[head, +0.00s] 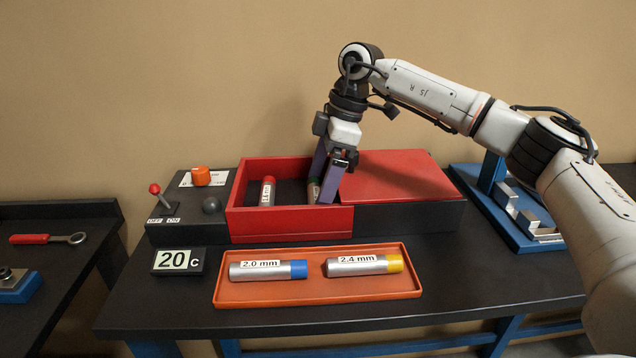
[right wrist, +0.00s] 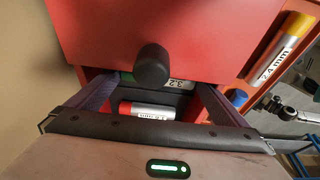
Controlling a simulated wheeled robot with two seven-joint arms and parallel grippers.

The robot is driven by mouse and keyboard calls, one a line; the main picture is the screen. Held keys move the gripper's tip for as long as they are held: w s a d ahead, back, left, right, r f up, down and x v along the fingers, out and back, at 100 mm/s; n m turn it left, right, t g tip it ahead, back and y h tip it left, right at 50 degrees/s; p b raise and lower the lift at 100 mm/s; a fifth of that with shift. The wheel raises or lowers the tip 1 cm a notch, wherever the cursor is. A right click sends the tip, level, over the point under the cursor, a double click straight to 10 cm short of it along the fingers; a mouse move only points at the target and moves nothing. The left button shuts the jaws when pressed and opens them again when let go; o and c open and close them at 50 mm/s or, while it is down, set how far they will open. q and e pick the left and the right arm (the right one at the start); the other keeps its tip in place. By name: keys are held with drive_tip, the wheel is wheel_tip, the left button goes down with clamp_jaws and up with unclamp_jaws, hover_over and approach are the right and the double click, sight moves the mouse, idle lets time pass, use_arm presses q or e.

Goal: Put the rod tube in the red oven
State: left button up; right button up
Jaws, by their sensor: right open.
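The red oven (head: 290,222) stands at the back of the table with its left part open. A silver rod tube with a red cap (head: 267,190) stands tilted inside; it also shows in the right wrist view (right wrist: 145,110). A rod tube with a green cap (head: 313,190) is beside it, partly hidden by my right gripper. My right gripper (head: 321,193) is open, pointing down into the oven opening around the green-capped tube's area; I cannot tell contact. A 2.0 mm rod tube with a blue cap (head: 268,270) and a 2.4 mm one with a yellow cap (head: 364,265) lie apart on the orange tray (head: 318,290).
The oven's red lid (head: 400,175) covers its right part; its black knob (right wrist: 152,66) shows close to the gripper. A control box with a red-knobbed lever (head: 155,189) is at left, above a 20 C display (head: 178,261). A blue stand (head: 505,215) is at right.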

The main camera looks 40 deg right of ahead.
drive_tip(key=v, duration=1)
drive_tip(key=shift+r, duration=0.2)
drive_tip(key=shift+a, duration=0.1)
